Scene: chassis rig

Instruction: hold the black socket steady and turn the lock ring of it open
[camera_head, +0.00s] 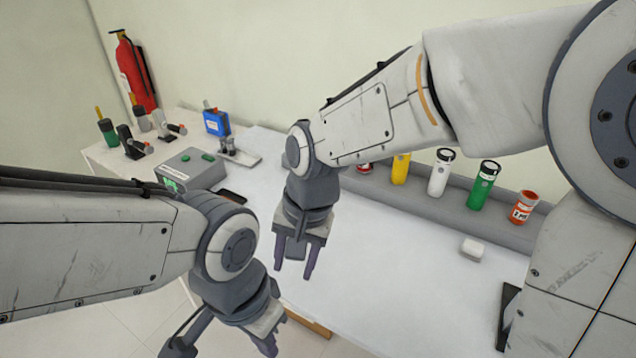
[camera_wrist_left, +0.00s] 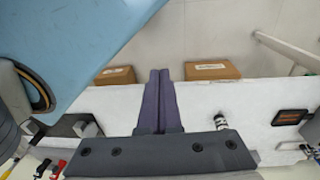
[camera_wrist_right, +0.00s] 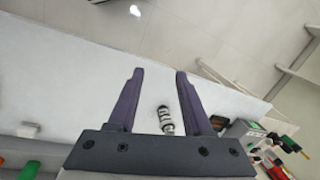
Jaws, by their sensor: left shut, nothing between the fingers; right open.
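A small cylinder with black and white bands (camera_wrist_right: 165,120) lies on the white table. In the right wrist view it shows between my right fingers, and it also shows in the left wrist view (camera_wrist_left: 221,121), right of my left fingers. I cannot tell whether it is the black socket, and no lock ring can be made out. In the head view I cannot make it out. My right gripper (camera_head: 297,262) is open and empty, pointing down over the table. My left gripper (camera_head: 268,346) is shut and empty near the table's front edge; its fingers meet in the left wrist view (camera_wrist_left: 160,72).
A grey box with green buttons (camera_head: 190,165), a blue device (camera_head: 216,122) and several handled tools (camera_head: 131,141) stand at the back left. A grey rack (camera_head: 425,205) holds coloured cylinders. A white block (camera_head: 473,249) lies before it. Cardboard boxes (camera_wrist_left: 213,70) sit beyond the edge.

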